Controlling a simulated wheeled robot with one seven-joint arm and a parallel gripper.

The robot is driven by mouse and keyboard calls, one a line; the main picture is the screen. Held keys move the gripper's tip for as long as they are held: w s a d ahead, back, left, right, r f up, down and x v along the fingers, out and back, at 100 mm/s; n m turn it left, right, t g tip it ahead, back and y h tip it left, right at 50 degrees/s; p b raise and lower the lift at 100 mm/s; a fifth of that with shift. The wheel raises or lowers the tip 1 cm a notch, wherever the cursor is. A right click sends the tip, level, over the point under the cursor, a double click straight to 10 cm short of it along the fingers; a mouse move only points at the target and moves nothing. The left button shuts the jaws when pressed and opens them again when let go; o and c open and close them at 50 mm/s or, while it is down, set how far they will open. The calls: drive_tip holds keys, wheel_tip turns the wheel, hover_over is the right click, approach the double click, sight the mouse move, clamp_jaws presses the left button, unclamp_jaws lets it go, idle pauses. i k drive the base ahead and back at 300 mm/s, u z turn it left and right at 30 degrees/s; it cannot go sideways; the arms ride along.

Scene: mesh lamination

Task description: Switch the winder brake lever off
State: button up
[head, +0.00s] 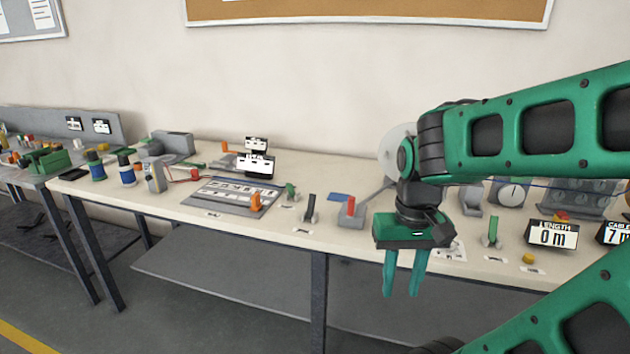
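Several small levers stand along the front of the long cream table, and their labels are too small to read, so I cannot tell which is the winder brake lever. They are an orange lever (255,202), a short green lever (291,192), a black lever (310,209), a red lever (351,207) on a grey block and a green upright lever (493,230). My gripper (401,294) points down at the table's front edge, between the red lever and the right green lever. Its green fingers are apart with nothing between them. My arm hides part of the table behind it.
A "LENGTH 0 m" display (552,235) and a yellow button (528,259) stand at the right. A white disc (396,150) is partly behind my arm. Blue spools (127,172) and a grey panel (228,194) are at the left. Bare tabletop (325,175) lies behind the middle levers.

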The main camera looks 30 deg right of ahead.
sight(311, 203)
drive_tip(key=z, duration=0.3)
drive_tip(key=i, duration=1)
drive_tip(key=z, duration=0.35)
